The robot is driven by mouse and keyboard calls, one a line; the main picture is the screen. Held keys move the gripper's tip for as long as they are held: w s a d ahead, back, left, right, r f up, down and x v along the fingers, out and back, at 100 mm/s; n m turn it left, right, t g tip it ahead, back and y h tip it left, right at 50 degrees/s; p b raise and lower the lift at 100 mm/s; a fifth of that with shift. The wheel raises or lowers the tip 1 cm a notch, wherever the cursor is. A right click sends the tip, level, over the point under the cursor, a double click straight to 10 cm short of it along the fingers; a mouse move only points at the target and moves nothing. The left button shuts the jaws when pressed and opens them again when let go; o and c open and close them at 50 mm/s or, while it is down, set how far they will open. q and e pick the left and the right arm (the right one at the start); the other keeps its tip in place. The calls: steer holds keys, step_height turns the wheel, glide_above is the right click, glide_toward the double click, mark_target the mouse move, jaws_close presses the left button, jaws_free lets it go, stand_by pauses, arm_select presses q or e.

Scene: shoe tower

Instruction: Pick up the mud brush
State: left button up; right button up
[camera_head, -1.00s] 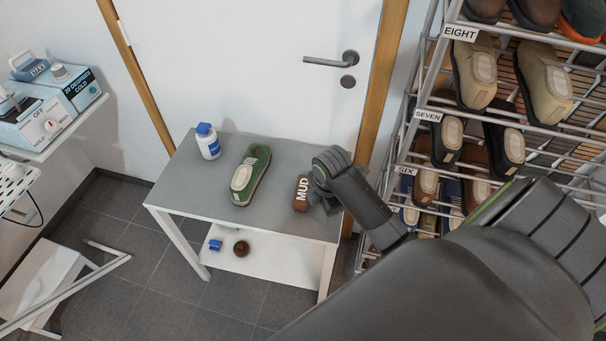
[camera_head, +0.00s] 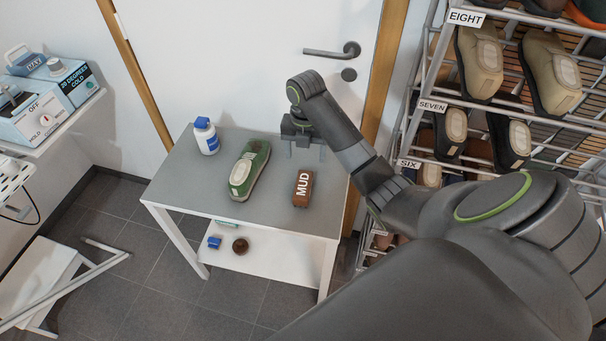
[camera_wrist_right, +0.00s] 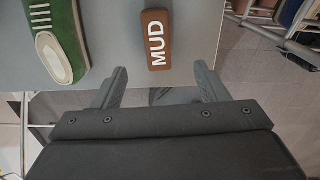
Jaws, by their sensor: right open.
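The mud brush (camera_head: 303,188) is a brown block with white "MUD" lettering. It lies on the right part of the grey table top, and it also shows in the right wrist view (camera_wrist_right: 156,40), at the upper middle. My right gripper (camera_head: 306,152) is over the back of the table, behind the brush and apart from it. In the right wrist view the open fingers (camera_wrist_right: 158,85) are spread, with nothing between them, and the brush lies beyond their tips. My left gripper is not in view.
A green shoe (camera_head: 249,170) lies left of the brush, and a white bottle with a blue cap (camera_head: 206,138) stands at the back left. The lower shelf (camera_head: 270,262) holds a small blue item and a brown ball. A shoe rack (camera_head: 424,130) stands at right, and a door is behind.

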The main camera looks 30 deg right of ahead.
steer(key=b, duration=0.6)
glide_above(304, 180)
steer(key=f, duration=0.4)
steer(key=s+f, duration=0.1)
steer(key=f, duration=0.2)
steer(key=shift+a+f, duration=0.1)
steer(key=shift+a, duration=0.05)
step_height(304, 180, down, 2)
steer(key=shift+w+f, duration=0.1)
steer(key=shift+f, duration=0.05)
steer(key=shift+w+f, duration=0.2)
steer(key=shift+f, duration=1.1)
steer(key=shift+w+f, duration=0.15)
steer(key=shift+f, duration=1.15)
steer(key=c, duration=1.1)
